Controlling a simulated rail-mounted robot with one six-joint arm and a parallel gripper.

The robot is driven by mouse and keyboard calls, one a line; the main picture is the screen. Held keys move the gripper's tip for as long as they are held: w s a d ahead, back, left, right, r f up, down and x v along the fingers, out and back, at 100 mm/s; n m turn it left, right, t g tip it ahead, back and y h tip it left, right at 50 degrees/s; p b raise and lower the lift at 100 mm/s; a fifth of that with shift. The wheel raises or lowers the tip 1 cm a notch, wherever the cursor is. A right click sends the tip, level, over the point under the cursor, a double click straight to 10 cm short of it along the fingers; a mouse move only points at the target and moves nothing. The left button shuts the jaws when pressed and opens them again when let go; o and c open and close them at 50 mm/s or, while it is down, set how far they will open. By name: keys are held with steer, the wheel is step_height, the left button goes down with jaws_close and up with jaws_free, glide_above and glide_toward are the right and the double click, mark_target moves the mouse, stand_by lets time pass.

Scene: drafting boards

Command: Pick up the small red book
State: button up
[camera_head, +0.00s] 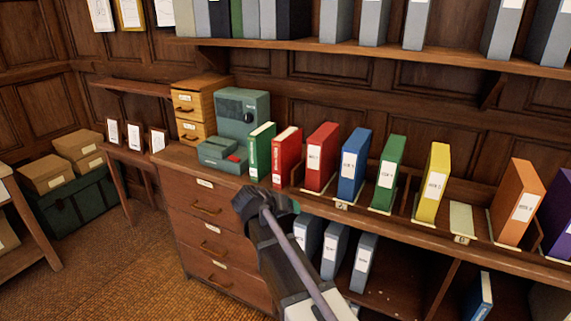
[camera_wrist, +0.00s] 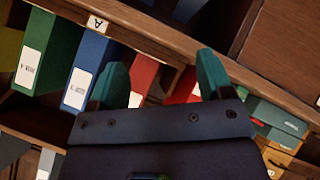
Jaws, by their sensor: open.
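A small red book (camera_head: 286,156) with a white label stands upright on the cabinet top, between a thin green book (camera_head: 261,150) and a larger red binder (camera_head: 320,157). My gripper (camera_wrist: 160,62) is open and empty, its two teal fingers apart in the wrist view. In that view the small red book (camera_wrist: 184,90) shows partly between the fingers, near the right one, with its lower part hidden by the gripper body. The larger red binder (camera_wrist: 144,74) shows near the left finger. In the head view my arm hides most of the gripper, below and in front of the books.
Blue (camera_head: 353,163), green (camera_head: 387,173), yellow (camera_head: 433,182) and orange (camera_head: 518,203) binders stand to the right along a ledge. A teal machine (camera_head: 240,112) and wooden drawer boxes (camera_head: 196,106) stand left. An upper shelf (camera_head: 400,54) runs above.

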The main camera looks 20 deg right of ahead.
steer(key=w+a+r+m+t+h, duration=0.1)
steer(key=w+r+t, duration=0.1)
steer(key=w, duration=0.3)
steer(key=w+r+m+t+h, duration=0.1)
steer(key=w+r+h, duration=0.1)
steer(key=w+r, duration=0.15)
steer(key=m+t, duration=0.3)
steer(key=t, duration=0.2)
glide_toward(281, 147)
steer(key=w+f, duration=0.2)
steer(key=x, duration=1.1)
steer(key=shift+w+r, duration=0.1)
steer(key=shift+r, duration=0.1)
jaws_close()
